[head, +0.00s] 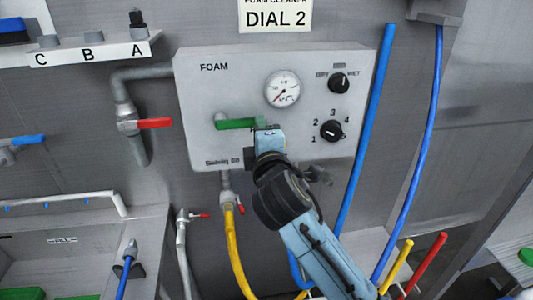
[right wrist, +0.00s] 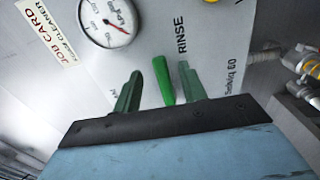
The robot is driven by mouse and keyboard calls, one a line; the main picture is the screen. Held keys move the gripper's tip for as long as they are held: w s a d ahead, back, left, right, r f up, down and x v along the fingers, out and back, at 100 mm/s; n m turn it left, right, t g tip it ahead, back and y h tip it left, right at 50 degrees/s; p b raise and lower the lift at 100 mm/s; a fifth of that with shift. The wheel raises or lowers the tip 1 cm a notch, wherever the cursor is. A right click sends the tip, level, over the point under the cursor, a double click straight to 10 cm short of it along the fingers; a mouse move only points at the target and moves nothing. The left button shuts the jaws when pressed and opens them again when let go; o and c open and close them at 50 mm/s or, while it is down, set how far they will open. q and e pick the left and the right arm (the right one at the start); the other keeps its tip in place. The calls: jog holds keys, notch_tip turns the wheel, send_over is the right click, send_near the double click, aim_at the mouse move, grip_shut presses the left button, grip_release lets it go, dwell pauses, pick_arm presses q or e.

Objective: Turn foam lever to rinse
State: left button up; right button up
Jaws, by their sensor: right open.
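The green foam lever (head: 237,124) is on the front of the grey foam panel (head: 200,85) in the head view. It lies about level, its handle reaching right from its pivot. My right gripper (head: 263,124) is at the handle's right end. In the right wrist view the lever (right wrist: 164,80) shows between the two spread green fingers of my right gripper (right wrist: 159,72), with gaps on both sides. The word RINSE (right wrist: 181,35) is printed on the panel near the lever. In the head view my gripper and arm hide part of the panel. My left gripper is not in view.
The panel also holds a round gauge (head: 282,89) and two black knobs, an upper one (head: 339,83) and a lower one (head: 331,131). A red-handled valve (head: 153,123) is on the pipe at left. A yellow hose (head: 236,250) hangs below; blue pipes (head: 367,125) run at right.

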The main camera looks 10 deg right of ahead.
jog(key=s, duration=0.7)
jog(key=shift+s+a, duration=0.2)
jog(key=shift+s, duration=0.05)
notch_tip(320, 180, down, 35)
jog(key=w+d+m+g+y+b, duration=0.1)
jog(key=d+m+g+b, duration=0.15)
jog(key=g, duration=0.45)
jog(key=s+d+f+m+g+b, duration=0.1)
jog(key=s+d+f+m+g, duration=0.1)
jog(key=s+f, duration=0.65)
jog(key=s+d+f+m+g+b, duration=0.2)
jog(key=s+f, duration=0.2)
jog(key=f, duration=1)
jog(key=s+d+f+m+g, duration=0.2)
jog(key=s+f, duration=0.4)
jog(key=s, duration=0.5)
jog(key=s+d+f+m+g+b, duration=0.1)
jog(key=s+d+f+m+g, duration=0.1)
jog(key=s+f, duration=0.4)
jog(key=s+d+f+m+g+b, duration=0.1)
jog(key=s+f, duration=0.5)
jog(key=s, duration=1)
jog(key=d+m+g, duration=0.1)
jog(key=d+m, duration=0.1)
jog(key=m, duration=0.1)
jog(key=shift+s+d, duration=0.15)
jog(key=shift+d, duration=0.2)
